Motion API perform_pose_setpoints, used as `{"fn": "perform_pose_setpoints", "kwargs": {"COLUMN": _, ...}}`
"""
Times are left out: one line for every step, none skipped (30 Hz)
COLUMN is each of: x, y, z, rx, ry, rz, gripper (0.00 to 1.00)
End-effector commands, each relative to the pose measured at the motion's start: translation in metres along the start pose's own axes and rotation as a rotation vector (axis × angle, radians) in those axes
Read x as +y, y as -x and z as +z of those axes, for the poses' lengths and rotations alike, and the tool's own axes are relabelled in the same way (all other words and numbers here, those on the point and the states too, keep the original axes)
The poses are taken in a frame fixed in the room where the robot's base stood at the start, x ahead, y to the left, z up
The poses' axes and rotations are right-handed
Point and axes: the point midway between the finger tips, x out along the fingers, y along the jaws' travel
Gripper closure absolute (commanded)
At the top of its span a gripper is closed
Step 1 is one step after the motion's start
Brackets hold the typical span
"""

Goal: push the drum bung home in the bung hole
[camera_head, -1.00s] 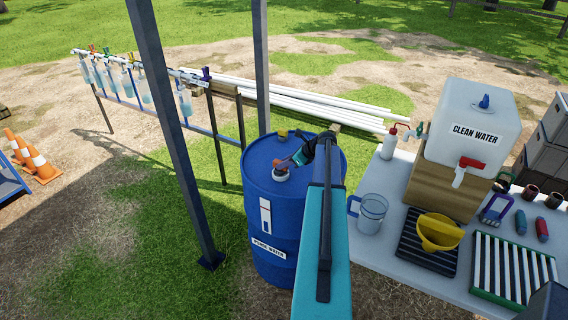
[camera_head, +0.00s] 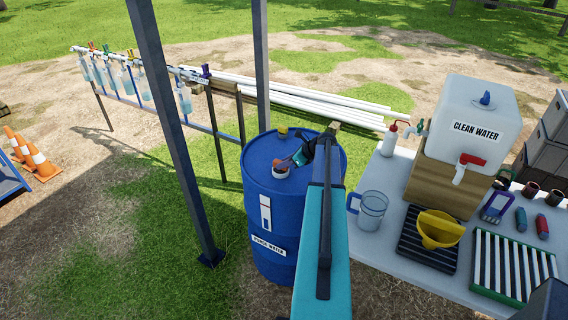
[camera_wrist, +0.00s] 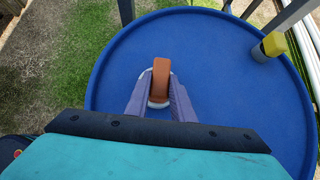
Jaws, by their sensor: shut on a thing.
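The blue drum (camera_head: 297,215), labelled purge water, stands upright left of the table. My gripper (camera_head: 291,162) is over its lid, shut on the orange-brown drum bung (camera_head: 284,164). In the wrist view both fingers of my gripper (camera_wrist: 158,100) close on the bung (camera_wrist: 161,76) from either side. A pale ring (camera_head: 280,173) shows directly under the bung on the drum lid; it also shows in the wrist view (camera_wrist: 157,104). The bung hole itself is hidden by the bung and fingers, so I cannot tell how deep the bung sits.
A yellow cap (camera_head: 283,132) stands at the lid's far edge. A grey post (camera_head: 176,130) rises left of the drum. The table (camera_head: 375,258) at right holds a clear jug (camera_head: 370,210), a yellow funnel (camera_head: 440,229) and a clean water container (camera_head: 473,122).

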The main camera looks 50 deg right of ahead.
Motion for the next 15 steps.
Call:
{"fn": "perform_pose_setpoints", "kwargs": {"x": -0.0001, "y": -0.0008, "z": -0.0007, "rx": 0.0, "ry": 0.0, "rz": 0.0, "gripper": 0.97}}
{"fn": "perform_pose_setpoints", "kwargs": {"x": -0.0001, "y": -0.0011, "z": -0.0011, "rx": 0.0, "ry": 0.0, "rz": 0.0, "gripper": 0.97}}
{"fn": "perform_pose_setpoints", "kwargs": {"x": 0.0, "y": -0.0016, "z": -0.0015, "rx": 0.0, "ry": 0.0, "rz": 0.0, "gripper": 0.97}}
{"fn": "perform_pose_setpoints", "kwargs": {"x": -0.0001, "y": -0.0019, "z": -0.0018, "rx": 0.0, "ry": 0.0, "rz": 0.0, "gripper": 0.97}}
{"fn": "perform_pose_setpoints", "kwargs": {"x": -0.0001, "y": -0.0022, "z": -0.0021, "rx": 0.0, "ry": 0.0, "rz": 0.0, "gripper": 0.97}}
{"fn": "perform_pose_setpoints", "kwargs": {"x": 0.0, "y": -0.0018, "z": -0.0017, "rx": 0.0, "ry": 0.0, "rz": 0.0, "gripper": 0.72}}
{"fn": "perform_pose_setpoints", "kwargs": {"x": 0.0, "y": -0.0018, "z": -0.0017, "rx": 0.0, "ry": 0.0, "rz": 0.0, "gripper": 0.67}}
{"fn": "perform_pose_setpoints", "kwargs": {"x": 0.0, "y": -0.0018, "z": -0.0017, "rx": 0.0, "ry": 0.0, "rz": 0.0, "gripper": 0.62}}
{"fn": "perform_pose_setpoints", "kwargs": {"x": 0.0, "y": -0.0018, "z": -0.0017, "rx": 0.0, "ry": 0.0, "rz": 0.0, "gripper": 0.57}}
{"fn": "perform_pose_setpoints", "kwargs": {"x": 0.0, "y": -0.0018, "z": -0.0017, "rx": 0.0, "ry": 0.0, "rz": 0.0, "gripper": 0.57}}
{"fn": "perform_pose_setpoints", "kwargs": {"x": 0.0, "y": -0.0018, "z": -0.0017, "rx": 0.0, "ry": 0.0, "rz": 0.0, "gripper": 0.57}}
{"fn": "perform_pose_setpoints", "kwargs": {"x": 0.0, "y": -0.0018, "z": -0.0017, "rx": 0.0, "ry": 0.0, "rz": 0.0, "gripper": 0.57}}
{"fn": "perform_pose_setpoints", "kwargs": {"x": 0.0001, "y": -0.0018, "z": -0.0017, "rx": 0.0, "ry": 0.0, "rz": 0.0, "gripper": 0.57}}
{"fn": "perform_pose_setpoints", "kwargs": {"x": 0.0001, "y": -0.0018, "z": -0.0017, "rx": 0.0, "ry": 0.0, "rz": 0.0, "gripper": 0.57}}
{"fn": "perform_pose_setpoints", "kwargs": {"x": 0.0001, "y": -0.0018, "z": -0.0017, "rx": 0.0, "ry": 0.0, "rz": 0.0, "gripper": 0.57}}
